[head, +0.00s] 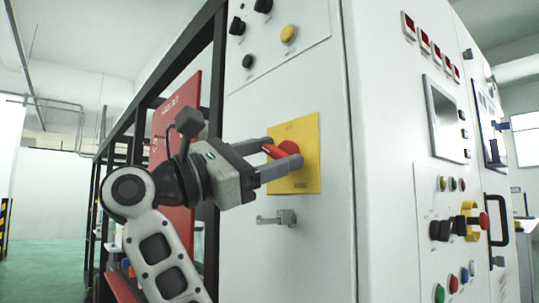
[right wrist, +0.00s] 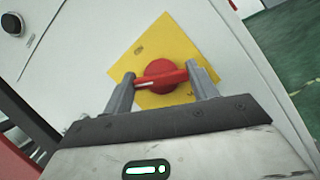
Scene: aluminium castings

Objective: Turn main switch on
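The main switch is a red rotary knob with a bar handle (head: 288,148) on a square yellow plate (head: 307,174), on the white cabinet's narrow side. In the right wrist view the red knob (right wrist: 162,75) sits between my two grey fingers, its bar running across the gap from near one finger to near the other. The yellow plate (right wrist: 183,40) shows behind it. My right gripper (head: 284,158) is open, with its fingers apart on either side of the handle. I cannot tell whether they touch it. My left gripper is not in view.
A small metal latch handle (head: 276,217) sticks out below the yellow plate. Black and yellow buttons (head: 288,33) sit above it. The cabinet's other face (head: 400,190) carries a screen, several buttons and another red knob. A black rack with red panels (head: 178,130) stands behind my right arm.

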